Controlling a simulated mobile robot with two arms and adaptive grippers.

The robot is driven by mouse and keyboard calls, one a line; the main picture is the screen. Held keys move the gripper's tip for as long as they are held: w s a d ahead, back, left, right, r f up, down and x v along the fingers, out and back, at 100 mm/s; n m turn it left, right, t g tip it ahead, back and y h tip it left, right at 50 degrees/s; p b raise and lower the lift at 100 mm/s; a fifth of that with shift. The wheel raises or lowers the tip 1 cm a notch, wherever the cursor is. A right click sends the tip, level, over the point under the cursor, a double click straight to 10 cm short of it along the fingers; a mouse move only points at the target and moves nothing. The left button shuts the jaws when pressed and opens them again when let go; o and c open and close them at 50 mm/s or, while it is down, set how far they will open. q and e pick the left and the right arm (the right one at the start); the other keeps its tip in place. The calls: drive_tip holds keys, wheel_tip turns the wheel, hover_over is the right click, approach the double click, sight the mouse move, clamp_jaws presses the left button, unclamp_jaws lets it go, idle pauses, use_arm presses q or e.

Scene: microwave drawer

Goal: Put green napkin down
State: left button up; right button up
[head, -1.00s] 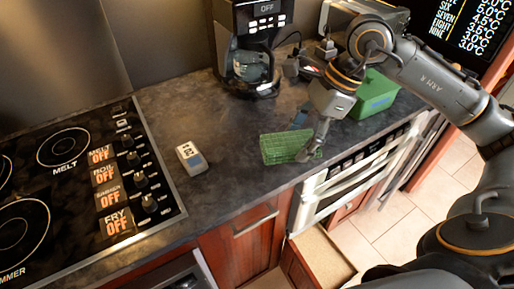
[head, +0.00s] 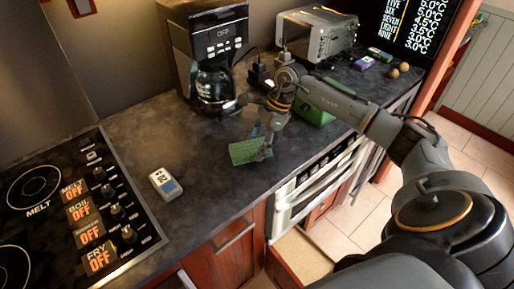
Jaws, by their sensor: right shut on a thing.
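The green napkin (head: 245,151) is at the counter's front half, right of the white timer-like box. My right gripper (head: 262,150) is shut on the napkin's right end. The napkin looks low over the dark counter (head: 200,150); I cannot tell whether it touches the surface. My left gripper is not in view.
A coffee maker (head: 207,55) stands behind the napkin. A green box (head: 315,106) and a toaster oven (head: 318,35) are to the right. The small white box (head: 166,185) and the stove (head: 75,210) are left. A drawer (head: 302,258) is open below the counter.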

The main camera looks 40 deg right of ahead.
wheel_tip(320, 180, down, 2)
drive_tip(key=shift+f+p, duration=0.1)
drive_tip(key=shift+p, duration=0.45)
drive_tip(key=shift+f+b, duration=0.3)
drive_tip(key=shift+b, duration=0.1)
drive_tip(key=o, duration=1)
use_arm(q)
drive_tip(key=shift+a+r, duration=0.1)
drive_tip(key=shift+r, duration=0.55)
use_arm(e)
drive_tip(key=shift+r, duration=0.1)
drive_tip(key=shift+r+p, duration=0.25)
drive_tip(key=shift+p, duration=0.15)
use_arm(q)
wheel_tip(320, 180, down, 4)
drive_tip(key=b, duration=0.4)
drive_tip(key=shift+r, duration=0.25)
use_arm(e)
drive_tip(key=v, duration=1.1)
drive_tip(key=shift+s+d+r, duration=0.1)
drive_tip(key=shift+s+r, duration=0.05)
drive_tip(key=shift+r, duration=0.2)
